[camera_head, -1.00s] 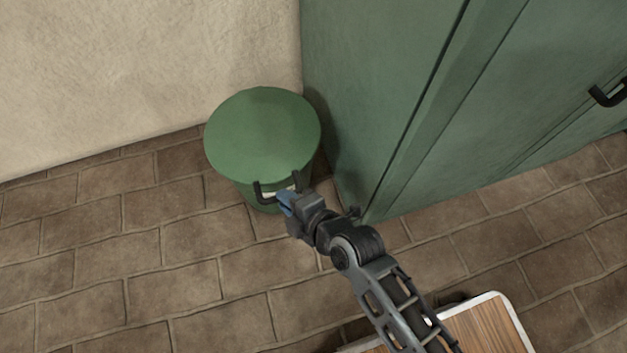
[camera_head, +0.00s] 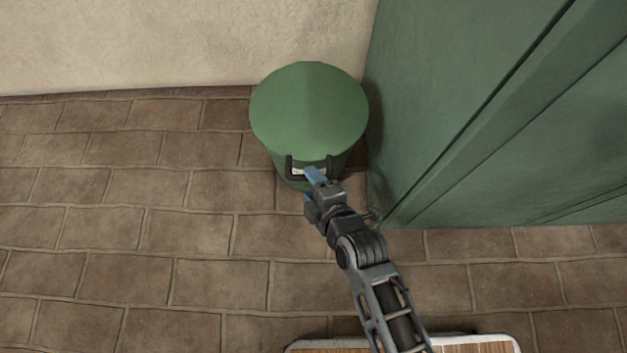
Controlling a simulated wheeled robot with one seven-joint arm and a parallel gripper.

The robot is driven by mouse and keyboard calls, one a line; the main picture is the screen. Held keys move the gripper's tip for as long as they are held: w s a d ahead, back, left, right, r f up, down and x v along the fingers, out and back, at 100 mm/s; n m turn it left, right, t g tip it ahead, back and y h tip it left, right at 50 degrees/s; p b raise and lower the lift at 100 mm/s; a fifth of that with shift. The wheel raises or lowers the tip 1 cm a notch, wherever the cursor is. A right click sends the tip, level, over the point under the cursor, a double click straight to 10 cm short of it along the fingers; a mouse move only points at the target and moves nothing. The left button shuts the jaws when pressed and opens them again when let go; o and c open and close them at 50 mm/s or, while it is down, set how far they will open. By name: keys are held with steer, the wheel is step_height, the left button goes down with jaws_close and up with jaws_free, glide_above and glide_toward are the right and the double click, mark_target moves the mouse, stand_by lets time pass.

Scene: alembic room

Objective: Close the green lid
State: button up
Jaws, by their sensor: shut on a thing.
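The green lid (camera_head: 308,108) is a round disc lying flat on top of a green bin (camera_head: 345,163) on the floor against the wall. It looks seated on the rim all round, as far as I can see. A black handle (camera_head: 290,166) sits at the front of the bin, with a small pale label behind it. My gripper (camera_head: 312,184), with blue fingertips, is at the front of the bin by the handle. It is shut on the handle, though its fingers partly hide the contact.
A tall green cabinet (camera_head: 440,120) stands close to the right of the bin. The beige wall (camera_head: 150,45) is behind it. The brick-tiled floor (camera_head: 130,240) to the left and front is clear.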

steer(key=shift+o, duration=0.2)
steer(key=shift+s+f, duration=0.3)
steer(key=shift+f, duration=0.05)
steer(key=p+v, duration=0.3)
steer(key=v, duration=0.4)
steer(key=shift+d+r, duration=0.2)
steer(key=shift+r, duration=0.35)
steer(key=shift+s, duration=0.1)
